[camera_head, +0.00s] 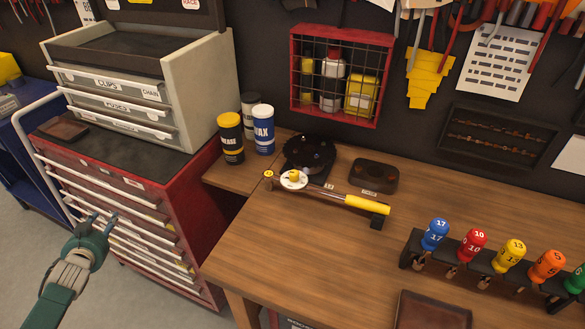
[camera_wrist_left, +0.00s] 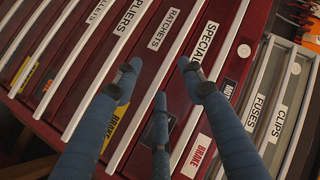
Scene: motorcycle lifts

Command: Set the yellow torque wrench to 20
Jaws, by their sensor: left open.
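The yellow torque wrench (camera_head: 333,195) lies on the wooden workbench (camera_head: 290,250). It has a yellow grip at its right end and a round white dial (camera_head: 293,180) with a yellow centre near its left end. The dial's reading is too small to tell. My left gripper (camera_head: 100,222) is open and empty, in front of the red drawer cabinet at the left, well away from the wrench. In the left wrist view its spread blue fingers (camera_wrist_left: 158,95) point at labelled drawers. My right gripper is not in view.
The red drawer cabinet (camera_head: 120,180) carries a grey drawer unit (camera_head: 195,85). Cans (camera_head: 230,138), a black round device (camera_head: 308,152) and a brown box (camera_head: 373,175) stand behind the wrench. A rack of numbered screwdrivers (camera_head: 485,262) is at the right.

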